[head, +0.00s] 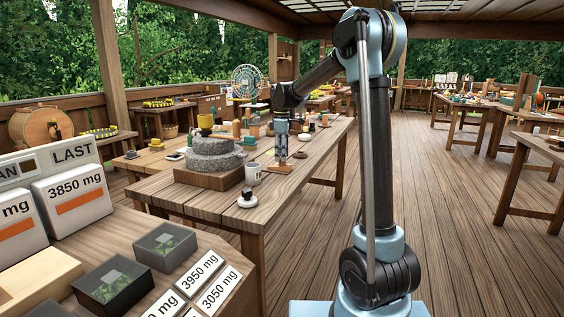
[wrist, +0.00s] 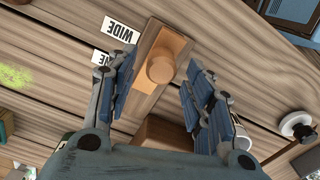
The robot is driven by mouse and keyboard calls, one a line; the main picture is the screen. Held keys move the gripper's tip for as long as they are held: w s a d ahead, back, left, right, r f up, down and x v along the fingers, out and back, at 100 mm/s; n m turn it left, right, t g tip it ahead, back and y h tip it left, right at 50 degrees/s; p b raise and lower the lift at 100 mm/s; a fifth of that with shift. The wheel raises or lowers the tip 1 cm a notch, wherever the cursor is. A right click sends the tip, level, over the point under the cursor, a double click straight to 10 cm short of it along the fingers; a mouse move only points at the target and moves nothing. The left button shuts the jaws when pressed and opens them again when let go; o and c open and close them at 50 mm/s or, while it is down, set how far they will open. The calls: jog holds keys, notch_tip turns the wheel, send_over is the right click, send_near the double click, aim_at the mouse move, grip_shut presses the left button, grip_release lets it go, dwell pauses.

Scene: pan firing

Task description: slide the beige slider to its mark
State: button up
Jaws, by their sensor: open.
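The beige slider (wrist: 162,66) is a block with a round knob, sitting on a darker brown wooden track (wrist: 143,100) in the wrist view. White labels stand left of it: "WIDE" (wrist: 119,29) beside the track's upper end, and one (wrist: 103,59) partly hidden by a finger, its end reading "NE". My gripper (wrist: 163,73) is open, with blue fingers on either side of the knob and no clear contact. In the head view my gripper (head: 281,152) points down over the slider's base (head: 279,168); the knob is hard to make out there.
On the same table, a grey stone mill (head: 215,152) stands left of my gripper, with a white mug (head: 253,174) and a white-based, black-knobbed object (head: 247,197) nearer the front. Bare planks (head: 300,205) lie in front.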

aim_at(270, 166)
jog(key=shift+f, duration=1.4)
grip_shut()
jog(key=shift+w+a, duration=0.3)
jog(key=shift+a, duration=0.55)
jog(key=shift+w+a, duration=0.35)
jog(key=shift+a, duration=0.55)
jog(key=shift+w+a, duration=0.3)
jog(key=shift+a, duration=0.55)
grip_release()
jog(key=shift+r, duration=0.1)
notch_tip(270, 166, up, 12)
